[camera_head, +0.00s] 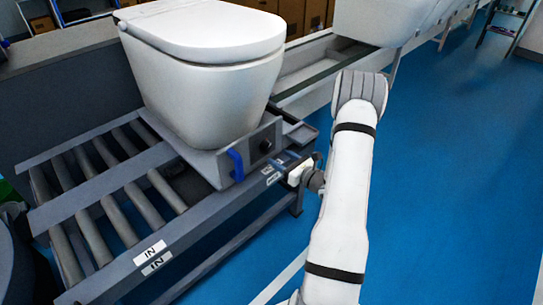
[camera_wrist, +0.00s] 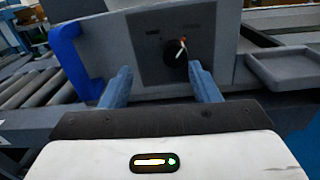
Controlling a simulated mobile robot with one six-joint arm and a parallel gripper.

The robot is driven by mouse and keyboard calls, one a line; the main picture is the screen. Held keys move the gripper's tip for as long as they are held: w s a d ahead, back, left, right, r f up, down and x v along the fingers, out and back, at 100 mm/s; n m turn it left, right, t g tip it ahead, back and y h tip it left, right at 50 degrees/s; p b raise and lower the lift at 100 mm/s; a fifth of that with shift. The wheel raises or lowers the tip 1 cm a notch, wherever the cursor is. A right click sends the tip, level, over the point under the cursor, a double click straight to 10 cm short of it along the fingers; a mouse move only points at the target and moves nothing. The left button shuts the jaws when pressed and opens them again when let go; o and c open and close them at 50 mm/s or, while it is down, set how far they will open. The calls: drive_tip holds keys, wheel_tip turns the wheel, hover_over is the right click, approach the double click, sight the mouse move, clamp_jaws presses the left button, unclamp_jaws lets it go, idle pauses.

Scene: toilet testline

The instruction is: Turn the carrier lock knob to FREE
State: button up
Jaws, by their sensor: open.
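The carrier lock knob (camera_wrist: 176,54) is a dark round knob on a dark square plate on the carrier's grey front face. A white pointer mark with a red-orange tip on it tilts up and slightly right. Small labels on the plate are too blurred to read. The knob also shows in the head view (camera_head: 266,146). My gripper (camera_wrist: 160,80) is open, its two blue fingers apart and nothing between them. The fingertips point at the plate, the right one just below and right of the knob. In the head view my gripper (camera_head: 285,162) is at the carrier's front right.
A white toilet (camera_head: 205,80) stands on the carrier (camera_head: 205,165), on a roller conveyor (camera_head: 130,205) labelled IN. A blue handle (camera_head: 236,165) sticks out left of the knob. A small grey tray (camera_wrist: 290,70) is to the right. Blue floor is clear at right.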

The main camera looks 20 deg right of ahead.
sight(268, 148)
drive_tip(key=shift+m+h, duration=0.6)
drive_tip(key=w, duration=0.2)
drive_tip(key=w+f, duration=0.1)
drive_tip(key=w, duration=0.4)
drive_tip(key=shift+w+a+f+b, duration=0.15)
drive_tip(key=shift+a+f+b, duration=0.15)
drive_tip(key=shift+a+b, duration=0.1)
